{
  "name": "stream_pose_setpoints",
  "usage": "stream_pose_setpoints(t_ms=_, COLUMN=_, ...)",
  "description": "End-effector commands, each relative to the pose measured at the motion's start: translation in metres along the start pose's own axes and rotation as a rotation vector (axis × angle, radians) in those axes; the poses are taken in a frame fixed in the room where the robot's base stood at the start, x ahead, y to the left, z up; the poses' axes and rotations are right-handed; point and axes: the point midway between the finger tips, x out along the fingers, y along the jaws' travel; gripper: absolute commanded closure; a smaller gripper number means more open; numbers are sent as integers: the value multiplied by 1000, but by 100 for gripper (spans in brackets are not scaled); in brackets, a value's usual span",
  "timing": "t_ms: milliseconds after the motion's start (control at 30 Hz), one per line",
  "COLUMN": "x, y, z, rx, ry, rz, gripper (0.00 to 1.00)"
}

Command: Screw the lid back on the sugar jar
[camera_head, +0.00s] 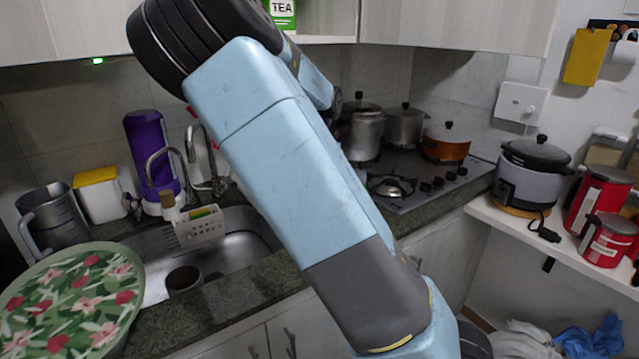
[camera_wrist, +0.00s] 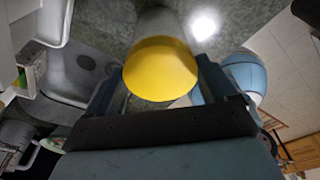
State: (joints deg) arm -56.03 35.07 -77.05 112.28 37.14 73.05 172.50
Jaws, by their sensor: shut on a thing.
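In the wrist view, a round yellow lid (camera_wrist: 160,70) sits between the two fingers of my gripper (camera_wrist: 160,88), which is shut on it. A grey, cylinder-shaped body (camera_wrist: 158,22), apparently the jar, extends beyond the lid over the dark speckled counter. The lid lines up with this body in the picture, but I cannot tell whether it is seated or threaded on it. In the head view, my arm covers the gripper, the lid and the jar.
The sink (camera_head: 262,228) lies left of my arm, with a white caddy (camera_head: 199,229) at its edge. A white container with a yellow top (camera_head: 98,195) and a metal pitcher (camera_head: 52,217) stand at the left. Pots (camera_head: 403,128) stand on the stove behind my arm.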

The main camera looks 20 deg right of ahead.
Motion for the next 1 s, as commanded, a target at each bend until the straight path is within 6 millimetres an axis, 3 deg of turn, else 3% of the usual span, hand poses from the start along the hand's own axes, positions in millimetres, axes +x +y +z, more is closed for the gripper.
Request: stream_pose_setpoints(t_ms=1000, x=3, y=-3, z=0, rx=307, ry=6, rz=39, gripper=52)
